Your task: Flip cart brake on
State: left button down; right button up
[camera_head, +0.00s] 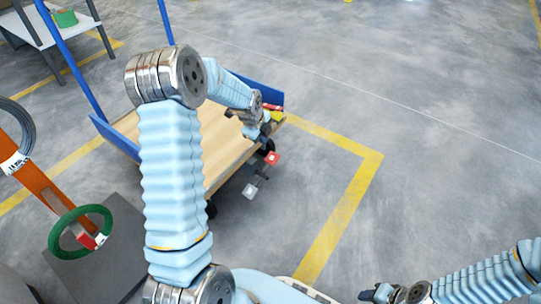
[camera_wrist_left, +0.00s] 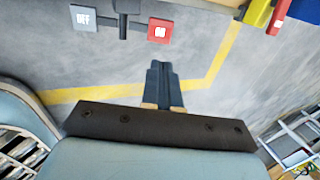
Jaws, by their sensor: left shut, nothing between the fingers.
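The cart (camera_head: 215,160) has a wooden deck and a blue frame, and my left arm crosses in front of it. At its near right corner are a red brake pedal (camera_head: 272,158) and a grey-white pedal (camera_head: 250,191). In the left wrist view the red pedal (camera_wrist_left: 161,30) and the grey pedal (camera_wrist_left: 83,20) hang from a dark bar, just beyond my fingertips. My left gripper (camera_head: 262,137) is close to the red pedal; its shut, empty fingers also show in the left wrist view (camera_wrist_left: 162,65), apart from the pedal. My right gripper (camera_head: 372,293) is low at the right, far from the cart.
A yellow and red item (camera_head: 273,113) is at the cart's right edge. An orange stand with a green coil (camera_head: 80,232) and a grey coil (camera_head: 14,125) is at the left. A table (camera_head: 45,25) stands back left. The floor at the right is clear, with yellow lines (camera_head: 345,205).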

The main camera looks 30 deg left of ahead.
aim_at(273, 158)
pick_arm(q)
jog(key=b+x, duration=0.2)
jog(key=x, duration=1.2)
jog(key=shift+d, duration=0.1)
pick_arm(e)
notch_tip(273, 158, down, 3)
jog(key=shift+r, duration=0.2)
jog(key=shift+w, duration=0.1)
